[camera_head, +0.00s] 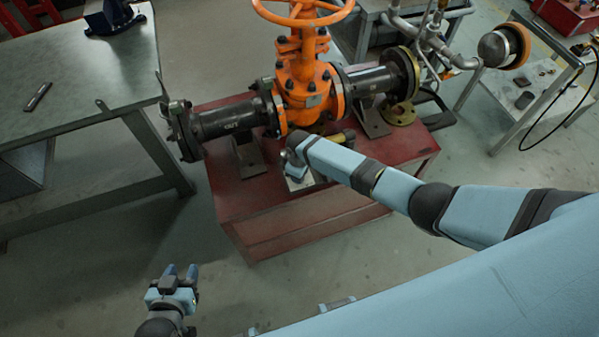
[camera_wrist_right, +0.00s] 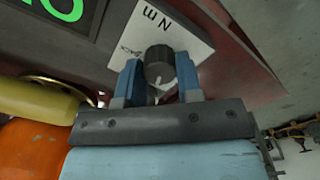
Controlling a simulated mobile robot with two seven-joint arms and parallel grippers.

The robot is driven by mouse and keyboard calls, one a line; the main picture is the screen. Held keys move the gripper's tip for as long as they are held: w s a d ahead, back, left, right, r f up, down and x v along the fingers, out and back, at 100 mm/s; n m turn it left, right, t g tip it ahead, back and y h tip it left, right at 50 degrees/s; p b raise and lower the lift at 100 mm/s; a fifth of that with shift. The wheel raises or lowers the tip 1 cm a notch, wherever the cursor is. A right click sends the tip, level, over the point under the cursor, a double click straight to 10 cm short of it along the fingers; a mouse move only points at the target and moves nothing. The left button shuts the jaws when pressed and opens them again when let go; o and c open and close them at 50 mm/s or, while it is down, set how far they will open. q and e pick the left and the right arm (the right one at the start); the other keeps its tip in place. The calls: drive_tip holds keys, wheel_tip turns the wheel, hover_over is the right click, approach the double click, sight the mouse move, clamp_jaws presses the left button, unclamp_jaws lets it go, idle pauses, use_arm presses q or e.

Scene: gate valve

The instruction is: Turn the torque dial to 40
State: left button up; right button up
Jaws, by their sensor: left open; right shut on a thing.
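The torque dial (camera_wrist_right: 159,62) is a dark round knob on a white plate marked "N m" (camera_wrist_right: 180,32) in the right wrist view. My right gripper (camera_wrist_right: 159,75) has its two blue fingers on either side of the dial, shut on it. Green display characters (camera_wrist_right: 62,8) show at the top left, cut off by the frame edge, so I cannot read the whole value. In the head view my right arm reaches to the red stand, and its gripper (camera_head: 295,178) largely hides the dial. My left gripper (camera_head: 181,270) is open and empty, above the floor at the lower left.
An orange gate valve (camera_head: 305,85) with a handwheel and black flanged pipes sits on the red stand (camera_head: 330,215). A yellow tool part (camera_wrist_right: 38,100) lies close beside my right gripper. A metal table (camera_head: 75,85) stands left; a small trolley (camera_head: 535,100) stands right.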

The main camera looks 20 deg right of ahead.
idle(0.4)
drive_tip(key=o, duration=0.9)
drive_tip(key=shift+o, duration=0.2)
drive_tip(key=shift+r, duration=0.15)
wheel_tip(320, 180, up, 14)
drive_tip(key=shift+f+p, duration=0.25)
drive_tip(key=shift+p, duration=0.05)
drive_tip(key=s+a+f+m+t+y, duration=0.1)
drive_tip(key=s+a+f+t+y, duration=0.2)
drive_tip(key=s, duration=0.4)
drive_tip(key=s+d+r+m+t, duration=0.2)
drive_tip(key=s+d+t, duration=0.1)
drive_tip(key=s, duration=0.6)
drive_tip(key=s+d+r+m+t, duration=0.3)
drive_tip(key=s+t, duration=0.2)
drive_tip(key=s, duration=0.3)
drive_tip(key=shift+s+p, duration=0.3)
drive_tip(key=shift+s, duration=0.1)
